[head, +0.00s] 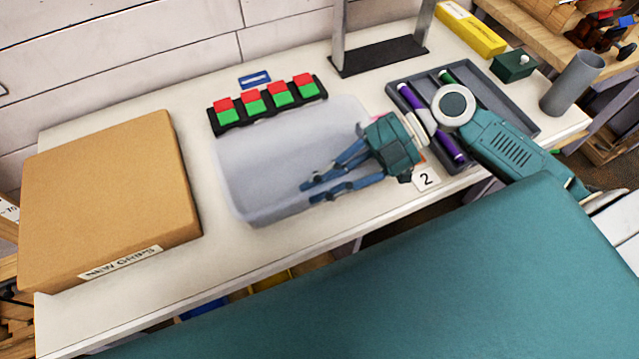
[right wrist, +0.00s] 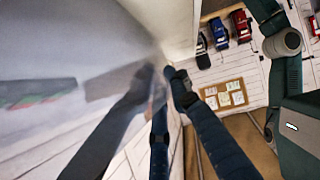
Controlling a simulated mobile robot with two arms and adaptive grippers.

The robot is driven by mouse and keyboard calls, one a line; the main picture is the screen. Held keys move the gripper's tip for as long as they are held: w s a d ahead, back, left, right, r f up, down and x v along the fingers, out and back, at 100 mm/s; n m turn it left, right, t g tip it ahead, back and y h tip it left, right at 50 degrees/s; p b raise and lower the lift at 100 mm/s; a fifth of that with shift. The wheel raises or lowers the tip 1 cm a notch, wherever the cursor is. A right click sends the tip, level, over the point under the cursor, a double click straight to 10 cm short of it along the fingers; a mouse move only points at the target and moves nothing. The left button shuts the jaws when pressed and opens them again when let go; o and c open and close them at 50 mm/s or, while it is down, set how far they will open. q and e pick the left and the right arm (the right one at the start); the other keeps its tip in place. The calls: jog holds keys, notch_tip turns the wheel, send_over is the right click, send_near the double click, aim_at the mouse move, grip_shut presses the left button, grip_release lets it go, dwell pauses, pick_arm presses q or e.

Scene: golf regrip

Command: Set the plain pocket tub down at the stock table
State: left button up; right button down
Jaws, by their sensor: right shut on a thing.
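The plain pocket tub (head: 238,181) is a pale, translucent grey, empty-looking box over the middle of the white stock table (head: 130,290). My right gripper (head: 311,193) reaches in from the right with its blue fingers at the tub's near side, shut on its wall. In the right wrist view the tub's wall (right wrist: 95,45) fills the left part, with the fingers at its edge. I cannot tell whether the tub's bottom touches the table. My left gripper is not in view.
A cardboard box (head: 105,195) stands left of the tub. A black rack with red and green blocks (head: 268,104) lies behind it. A grey tray (head: 515,120) with purple grips, a number 2 card (head: 426,180) and a grey cup (head: 572,85) are to the right.

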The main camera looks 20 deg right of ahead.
jog(key=c, duration=1.6)
grip_release()
jog(key=shift+o, duration=0.2)
jog(key=v, duration=1.2)
